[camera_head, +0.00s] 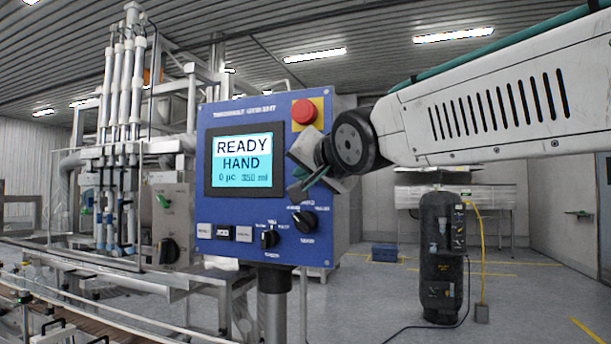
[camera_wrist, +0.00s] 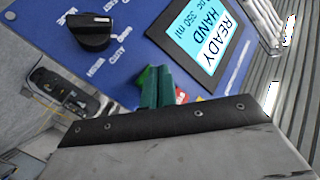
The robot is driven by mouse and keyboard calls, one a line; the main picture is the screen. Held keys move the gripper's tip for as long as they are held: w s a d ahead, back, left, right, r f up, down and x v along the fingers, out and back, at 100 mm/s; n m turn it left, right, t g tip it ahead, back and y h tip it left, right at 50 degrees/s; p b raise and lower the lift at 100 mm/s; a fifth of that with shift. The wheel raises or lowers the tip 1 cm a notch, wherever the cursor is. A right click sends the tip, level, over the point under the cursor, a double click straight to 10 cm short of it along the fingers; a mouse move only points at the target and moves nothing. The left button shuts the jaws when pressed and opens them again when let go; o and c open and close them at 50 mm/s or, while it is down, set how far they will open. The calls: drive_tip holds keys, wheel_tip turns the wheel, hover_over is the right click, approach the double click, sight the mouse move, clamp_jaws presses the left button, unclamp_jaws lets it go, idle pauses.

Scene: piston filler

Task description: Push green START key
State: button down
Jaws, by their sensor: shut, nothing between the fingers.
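The blue control panel (camera_head: 222,190) stands upright in the head view, with a lit screen (camera_head: 243,160) reading READY HAND. My gripper (camera_head: 298,189) is at the panel's right side, between the red stop button and the upper black knob. Its dark green fingers are shut together and empty. In the wrist view the fingers (camera_wrist: 157,72) point at the panel beside the screen (camera_wrist: 208,32).
A red emergency button (camera_head: 303,112) on a yellow plate sits above my gripper. Black rotary knobs (camera_head: 304,221) (camera_head: 269,239) and small keys (camera_head: 224,233) are below. The filling machine (camera_head: 120,150) stands at left; a black floor unit (camera_head: 440,255) stands at right.

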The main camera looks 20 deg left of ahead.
drive_tip(key=shift+w, duration=0.15)
drive_tip(key=shift+w, duration=0.25)
